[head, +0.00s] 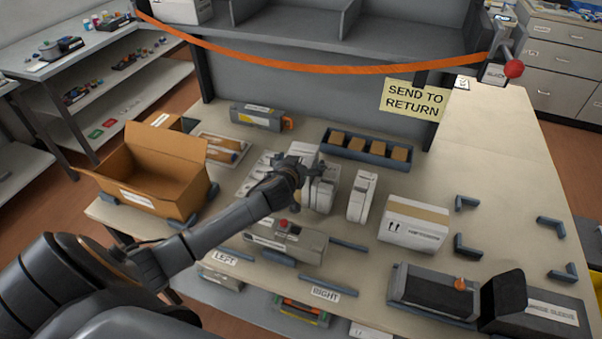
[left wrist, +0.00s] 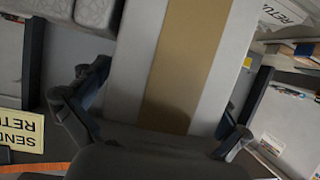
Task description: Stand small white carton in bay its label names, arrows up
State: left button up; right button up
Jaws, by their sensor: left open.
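My left gripper (head: 308,178) reaches in from the left over the middle of the table, above a group of white cartons (head: 322,196). In the left wrist view its open fingers (left wrist: 155,125) stand on both sides of a white carton with a tan tape stripe (left wrist: 190,60). I cannot tell whether they touch it. The arm hides part of this group. A white carton with a tan strip and black arrows on its side (head: 413,226) stands apart at right. Small print on its label is unreadable. My right gripper is not in view.
An open brown box (head: 150,178) stands at left. A dark tray of small brown boxes (head: 345,160) lies behind. A narrow white piece (head: 361,197) stands right of the gripper. Dark corner brackets (head: 466,203) mark clear table at right. A "SEND TO RETURN" sign (head: 414,100) hangs behind.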

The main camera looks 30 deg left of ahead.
pick_arm(q)
jog(key=shift+r, duration=0.1)
jog(key=shift+c, duration=0.4)
jog(key=c, duration=1.8)
